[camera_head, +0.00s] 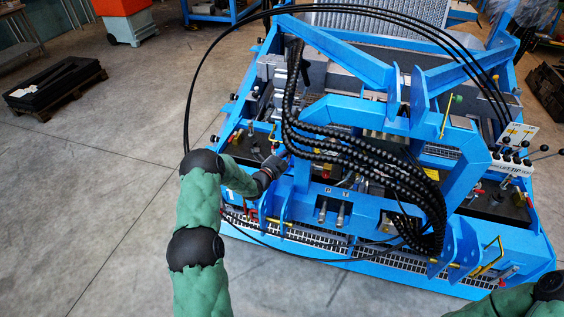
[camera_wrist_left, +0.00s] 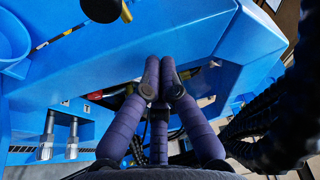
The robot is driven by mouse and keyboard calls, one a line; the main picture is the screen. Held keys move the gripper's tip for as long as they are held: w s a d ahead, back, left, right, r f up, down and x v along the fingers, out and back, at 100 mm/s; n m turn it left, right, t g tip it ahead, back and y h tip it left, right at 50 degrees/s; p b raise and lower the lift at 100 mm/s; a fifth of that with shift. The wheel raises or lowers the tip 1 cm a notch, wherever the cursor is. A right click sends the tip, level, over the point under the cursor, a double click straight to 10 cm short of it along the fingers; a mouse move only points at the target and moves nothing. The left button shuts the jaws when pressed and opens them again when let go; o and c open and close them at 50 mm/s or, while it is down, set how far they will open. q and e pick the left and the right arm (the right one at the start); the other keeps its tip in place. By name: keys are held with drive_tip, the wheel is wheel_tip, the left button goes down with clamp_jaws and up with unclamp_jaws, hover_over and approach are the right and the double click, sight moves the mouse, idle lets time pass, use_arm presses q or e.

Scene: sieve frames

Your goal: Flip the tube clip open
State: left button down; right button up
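My left gripper (camera_head: 277,163) reaches in from the left and is at the left side of the blue machine frame (camera_head: 300,177). In the left wrist view its purple fingers (camera_wrist_left: 159,88) come together at the tips, and I see nothing held between them. A small red part (camera_wrist_left: 124,90) shows just left of the fingers, and a yellow part (camera_wrist_left: 191,73) shows just right of them. Both are partly hidden behind the fingers. I cannot make out for certain which part is the tube clip. My right arm shows only at the bottom right corner; its gripper is out of view.
Thick black ribbed hoses (camera_head: 372,160) hang right of the left gripper and show close by at right in the wrist view (camera_wrist_left: 275,135). Two metal couplings (camera_wrist_left: 60,137) sit at lower left there. A thin black cable (camera_head: 188,90) loops over the machine.

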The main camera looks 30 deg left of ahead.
use_arm(q)
drive_tip(key=shift+s+a+f+b, duration=0.1)
drive_tip(key=shift+a+b, duration=0.1)
drive_tip(key=shift+a, duration=0.4)
drive_tip(key=shift+s+a+f+b, duration=0.1)
drive_tip(key=shift+a+f+b, duration=0.1)
drive_tip(key=shift+a, duration=0.45)
drive_tip(key=shift+a+f+b, duration=0.1)
drive_tip(key=shift+a+b, duration=0.1)
drive_tip(key=shift+a, duration=0.4)
drive_tip(key=shift+s+a, duration=0.1)
drive_tip(key=shift+a, duration=0.05)
drive_tip(key=shift+s+a+m+h, duration=0.2)
drive_tip(key=shift+a+m+h, duration=0.1)
drive_tip(key=shift+h, duration=0.4)
